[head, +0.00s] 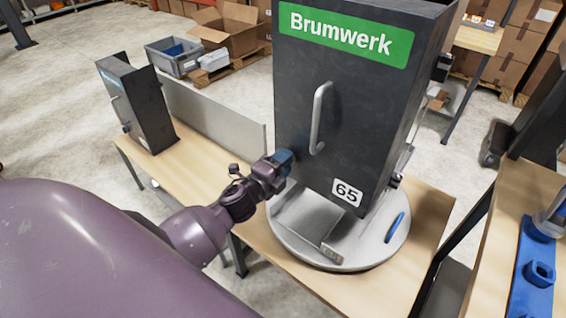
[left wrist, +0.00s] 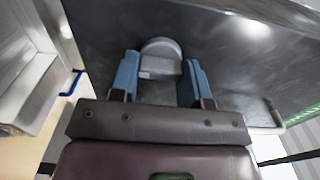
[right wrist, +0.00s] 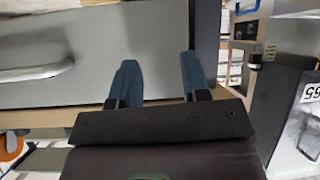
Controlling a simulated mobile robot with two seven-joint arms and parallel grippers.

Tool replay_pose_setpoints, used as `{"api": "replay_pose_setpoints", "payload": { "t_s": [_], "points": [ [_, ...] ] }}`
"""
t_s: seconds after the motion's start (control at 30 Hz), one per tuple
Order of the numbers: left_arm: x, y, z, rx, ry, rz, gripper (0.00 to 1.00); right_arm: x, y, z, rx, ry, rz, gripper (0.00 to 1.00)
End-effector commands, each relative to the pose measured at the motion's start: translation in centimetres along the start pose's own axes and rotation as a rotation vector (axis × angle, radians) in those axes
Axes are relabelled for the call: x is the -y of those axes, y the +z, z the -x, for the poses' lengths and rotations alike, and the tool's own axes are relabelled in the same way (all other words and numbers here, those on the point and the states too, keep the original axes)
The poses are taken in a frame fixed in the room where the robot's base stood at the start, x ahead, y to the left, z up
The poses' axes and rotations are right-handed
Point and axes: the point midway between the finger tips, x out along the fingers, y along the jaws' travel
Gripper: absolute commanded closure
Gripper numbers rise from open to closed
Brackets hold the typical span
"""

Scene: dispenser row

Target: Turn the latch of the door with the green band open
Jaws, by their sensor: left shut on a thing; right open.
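The door with the green band (head: 345,36), lettered "Brumwerk", is the dark front of a tall dispenser. It has a pale upright bar handle (head: 320,118) and a "65" label (head: 347,191). My left gripper (head: 287,160) is at the door's lower left edge. In the left wrist view, my left gripper's blue fingers stand on both sides of a grey rounded latch (left wrist: 160,48) and are shut on it. The gripper hides the latch in the head view. My right gripper (right wrist: 157,72) is open and empty in the right wrist view, before a grey panel.
The dispenser stands on a round plate (head: 375,252) on a wooden table (head: 195,165), with a blue handle (head: 394,227) on the plate. A smaller dark dispenser (head: 150,105) stands at the left. A side bench (head: 497,250) with blue parts is at the right.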

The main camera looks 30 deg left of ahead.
Motion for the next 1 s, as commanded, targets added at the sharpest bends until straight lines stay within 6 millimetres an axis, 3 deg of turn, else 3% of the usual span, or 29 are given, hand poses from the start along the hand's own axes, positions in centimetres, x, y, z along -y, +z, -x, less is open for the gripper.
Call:
{"api": "replay_pose_setpoints", "payload": {
  "t_s": [0.03,0.07,0.2,0.6,1.0],
  "points": [
    [0.1,0.0,0.0,-0.001,-0.003,-0.003,0.81,0.0,-0.2,-0.1,-0.005,0.0,0.0,0.57],
    [0.1,0.0,0.0,-0.001,-0.003,-0.003,0.53,0.0,-0.3,-0.1,-0.006,-0.001,0.0,0.57],
    [0.1,0.0,0.0,-0.001,-0.002,-0.002,0.32,0.1,-0.6,-0.2,-0.012,-0.001,-0.001,0.57],
    [-0.1,0.0,0.6,0.0,0.001,0.0,0.32,0.1,0.0,-0.1,-0.001,0.0,-0.003,0.57],
    [-0.1,0.0,7.0,0.001,0.001,0.0,0.32,0.1,1.4,-0.1,0.018,0.001,-0.004,0.57]
  ]
}}
